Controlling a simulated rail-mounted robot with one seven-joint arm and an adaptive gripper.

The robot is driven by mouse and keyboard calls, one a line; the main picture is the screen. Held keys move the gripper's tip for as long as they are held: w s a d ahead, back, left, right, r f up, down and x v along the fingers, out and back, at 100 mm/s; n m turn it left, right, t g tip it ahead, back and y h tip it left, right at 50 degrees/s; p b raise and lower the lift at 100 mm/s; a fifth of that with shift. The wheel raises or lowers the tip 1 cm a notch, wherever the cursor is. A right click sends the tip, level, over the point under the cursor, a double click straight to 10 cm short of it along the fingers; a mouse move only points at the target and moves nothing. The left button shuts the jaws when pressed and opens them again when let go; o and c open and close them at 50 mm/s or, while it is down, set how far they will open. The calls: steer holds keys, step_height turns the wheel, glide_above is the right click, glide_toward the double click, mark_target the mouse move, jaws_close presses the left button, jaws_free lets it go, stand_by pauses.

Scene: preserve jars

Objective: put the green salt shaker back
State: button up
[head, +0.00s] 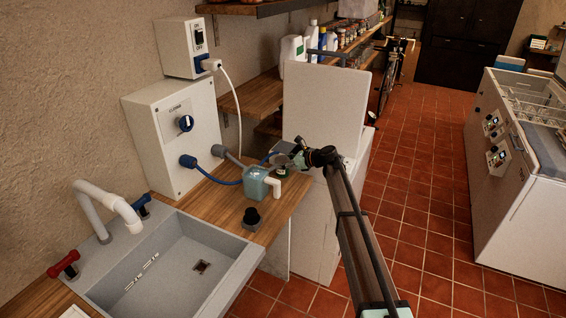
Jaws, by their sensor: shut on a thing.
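My gripper (288,160) is over the right end of the wooden counter, behind the blue-grey container. It is shut on a small dark green thing (281,171), which looks like the green salt shaker. The gripper's fingers hide much of it, and it is too small to make out its shape. I cannot tell whether its base touches the counter. No other green shaker can be made out.
A blue-grey container (257,184) with a white spout and a black knob-like object (252,218) stand on the wooden counter (222,205). A grey sink (172,265) is at the left. A white upright lid (322,108) rises behind my gripper. Shelves (350,45) hold bottles and jars.

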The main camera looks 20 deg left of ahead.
steer(key=o, duration=1.5)
steer(key=shift+c, duration=0.2)
steer(key=shift+f, duration=0.15)
